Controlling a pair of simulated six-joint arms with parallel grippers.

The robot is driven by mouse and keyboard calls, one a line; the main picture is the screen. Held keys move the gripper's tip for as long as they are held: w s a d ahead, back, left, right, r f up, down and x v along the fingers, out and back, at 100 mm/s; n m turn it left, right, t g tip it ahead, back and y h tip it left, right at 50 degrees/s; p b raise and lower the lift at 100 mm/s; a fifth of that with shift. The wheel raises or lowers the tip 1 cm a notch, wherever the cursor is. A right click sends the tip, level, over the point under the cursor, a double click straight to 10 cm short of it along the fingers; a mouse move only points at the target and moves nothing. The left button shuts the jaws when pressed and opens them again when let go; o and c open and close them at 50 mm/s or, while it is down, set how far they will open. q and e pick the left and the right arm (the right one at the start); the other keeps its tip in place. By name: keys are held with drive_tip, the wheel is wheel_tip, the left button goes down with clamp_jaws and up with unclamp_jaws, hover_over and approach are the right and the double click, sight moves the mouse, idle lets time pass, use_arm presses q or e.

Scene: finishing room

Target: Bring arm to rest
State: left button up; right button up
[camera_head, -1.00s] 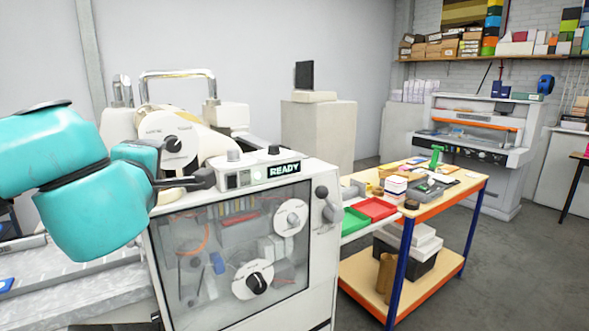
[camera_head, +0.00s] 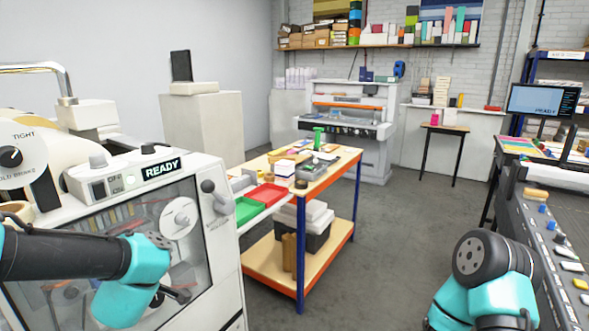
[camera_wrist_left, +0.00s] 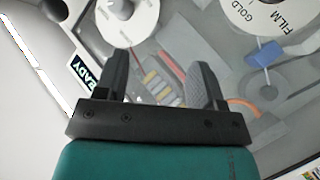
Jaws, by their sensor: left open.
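My left arm comes in from the left of the head view, and its gripper (camera_head: 176,294) is in front of the foiling machine's (camera_head: 222,165) clear window. In the left wrist view the two dark fingers (camera_wrist_left: 158,82) are apart with nothing between them. Behind them show the machine's window, the READY display (camera_wrist_left: 86,72) and a white dial marked FILM and GOLD (camera_wrist_left: 270,22). I cannot tell the gap between the fingers and the window. My right arm (camera_head: 490,280) shows at the lower right of the head view; its gripper is out of view.
An orange-edged trolley (camera_head: 322,180) with a red tray (camera_head: 268,194), a green tray (camera_head: 246,209) and small items stands right of the machine. A long control console (camera_head: 550,240) runs along the right. Grey floor (camera_head: 405,225) between them is clear.

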use_arm(q)
drive_tip(key=s+d+f+m+g+h, duration=0.1)
drive_tip(key=d+f+m+g+h, duration=0.2)
drive_tip(key=f, duration=1.1)
drive_tip(key=s+d+f+m+g+h, duration=0.2)
drive_tip(key=d+f+m+g, duration=0.1)
drive_tip(key=f, duration=1.1)
drive_tip(key=s+d+f+m+g+h, duration=0.1)
drive_tip(key=s+d+f+g, duration=0.1)
drive_tip(key=s+f, duration=0.5)
drive_tip(key=s+d+f+m+g+h, duration=0.1)
drive_tip(key=s+d+f+g, duration=0.2)
drive_tip(key=f, duration=0.7)
drive_tip(key=s+g, duration=0.2)
drive_tip(key=s, duration=0.2)
drive_tip(key=shift+s+m+h, duration=0.25)
drive_tip(key=shift+m+h, duration=0.15)
